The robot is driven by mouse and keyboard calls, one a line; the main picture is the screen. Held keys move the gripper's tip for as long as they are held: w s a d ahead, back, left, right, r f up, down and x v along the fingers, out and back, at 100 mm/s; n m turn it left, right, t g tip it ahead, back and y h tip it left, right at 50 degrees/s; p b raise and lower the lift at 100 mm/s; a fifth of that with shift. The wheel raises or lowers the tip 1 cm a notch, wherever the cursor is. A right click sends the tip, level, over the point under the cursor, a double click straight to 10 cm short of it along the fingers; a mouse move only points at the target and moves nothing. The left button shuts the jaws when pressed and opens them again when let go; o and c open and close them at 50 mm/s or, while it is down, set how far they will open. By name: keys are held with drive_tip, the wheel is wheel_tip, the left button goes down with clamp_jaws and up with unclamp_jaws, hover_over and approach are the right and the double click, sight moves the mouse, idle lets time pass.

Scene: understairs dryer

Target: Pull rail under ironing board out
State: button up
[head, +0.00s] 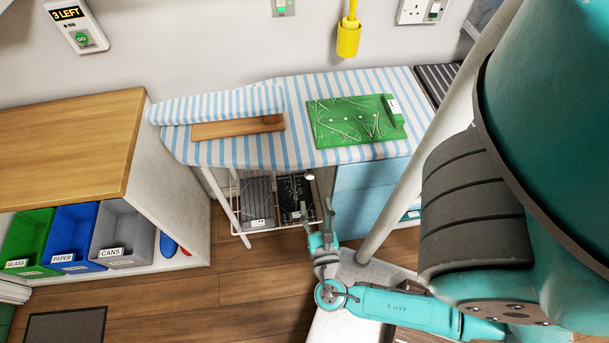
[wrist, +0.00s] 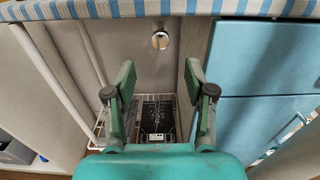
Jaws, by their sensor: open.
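The ironing board (head: 235,152) has a blue-and-white striped cover, and its front edge crosses the top of the wrist view (wrist: 215,8). Under it is a round, shiny metal knob-like end (wrist: 160,40), which looks like the end of the rail; it also shows as a small bright spot in the head view (head: 309,177). The rail's length behind it is hidden. My gripper (head: 322,222) is open and empty below the board's front edge. In the wrist view, the round end appears beyond and above my fingertips (wrist: 159,80), roughly centred between them, and apart from them.
A white wire basket (head: 237,205) with dark items stands below the board. A blue drawer unit (wrist: 255,60) is close on the right. A white board leg (head: 225,200) is on the left. A green tray (head: 355,120) and wooden piece (head: 238,127) lie on the board.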

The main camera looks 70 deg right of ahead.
sight(310, 177)
drive_tip(key=shift+x, duration=5.4)
clamp_jaws()
